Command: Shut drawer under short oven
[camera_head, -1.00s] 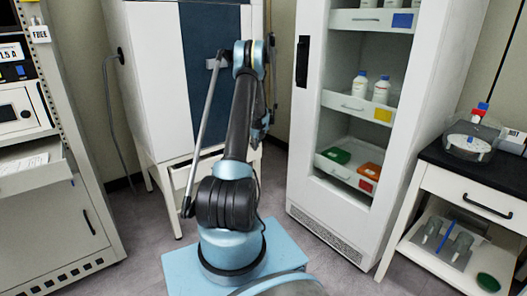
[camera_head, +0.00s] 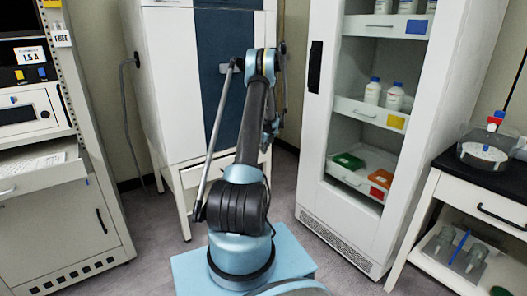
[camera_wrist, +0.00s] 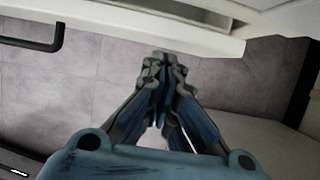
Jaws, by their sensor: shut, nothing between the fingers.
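A tall white unit with a dark blue front panel (camera_head: 217,70) stands on a white stand at the centre; I cannot tell whether it is the short oven. A pale drawer-like front (camera_head: 192,178) shows below it, partly behind my arm. At the left, a small unit with a dark window (camera_head: 18,115) sits above a pulled-out drawer (camera_head: 40,182) holding papers. My gripper (camera_wrist: 162,62) is shut and empty in the wrist view, its tips near a white edge (camera_wrist: 190,42) with a recess behind it. My arm hides the gripper in the head view.
A tall white cabinet (camera_head: 345,225) with bottles and trays stands right of my arm. A bench with a black top (camera_head: 480,178) is at the far right. Grey floor (camera_head: 150,225) is clear between the left rack and the stand. A black handle (camera_wrist: 32,40) shows in the wrist view.

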